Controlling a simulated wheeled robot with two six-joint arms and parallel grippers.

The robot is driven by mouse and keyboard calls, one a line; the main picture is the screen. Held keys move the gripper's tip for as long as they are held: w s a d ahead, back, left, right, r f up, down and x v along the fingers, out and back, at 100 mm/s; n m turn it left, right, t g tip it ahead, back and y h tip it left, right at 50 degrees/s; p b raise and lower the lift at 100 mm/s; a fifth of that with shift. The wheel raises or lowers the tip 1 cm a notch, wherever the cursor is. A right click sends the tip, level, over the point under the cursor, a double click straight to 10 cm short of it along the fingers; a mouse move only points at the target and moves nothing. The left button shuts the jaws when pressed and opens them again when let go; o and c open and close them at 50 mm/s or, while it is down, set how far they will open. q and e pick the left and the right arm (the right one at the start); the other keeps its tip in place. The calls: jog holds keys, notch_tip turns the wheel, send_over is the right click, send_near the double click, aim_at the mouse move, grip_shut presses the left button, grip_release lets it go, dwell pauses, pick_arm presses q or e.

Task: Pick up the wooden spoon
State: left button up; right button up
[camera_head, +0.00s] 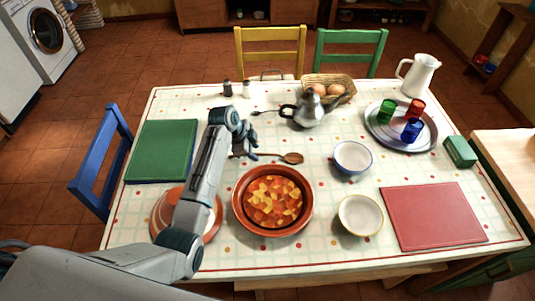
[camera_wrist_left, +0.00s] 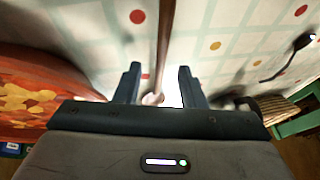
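The wooden spoon (camera_head: 292,158) lies on the dotted tablecloth, its bowl to the right and its handle running left toward my left gripper (camera_head: 243,147). In the left wrist view, the spoon's handle (camera_wrist_left: 163,40) runs down between the two fingers of my left gripper (camera_wrist_left: 159,80). The fingers are open, with a gap on each side of the handle. The spoon's bowl end shows small between the fingers. In the head view, my left gripper partly hides the handle's end. My right gripper is in neither view.
A stew dish (camera_head: 239,205) sits just in front of the spoon, and a metal teapot (camera_head: 312,112) stands behind it. A green mat (camera_head: 162,150) lies left. Bowls (camera_head: 352,157), a tray with cups (camera_head: 378,132) and a red mat (camera_head: 432,215) are right.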

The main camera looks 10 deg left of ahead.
pick_arm(q)
jog(key=shift+x, duration=1.15)
grip_shut()
notch_tip(320, 180, up, 9)
jog(key=shift+r+b, duration=0.1)
jog(key=shift+b, duration=0.8)
jog(key=shift+r, duration=0.45)
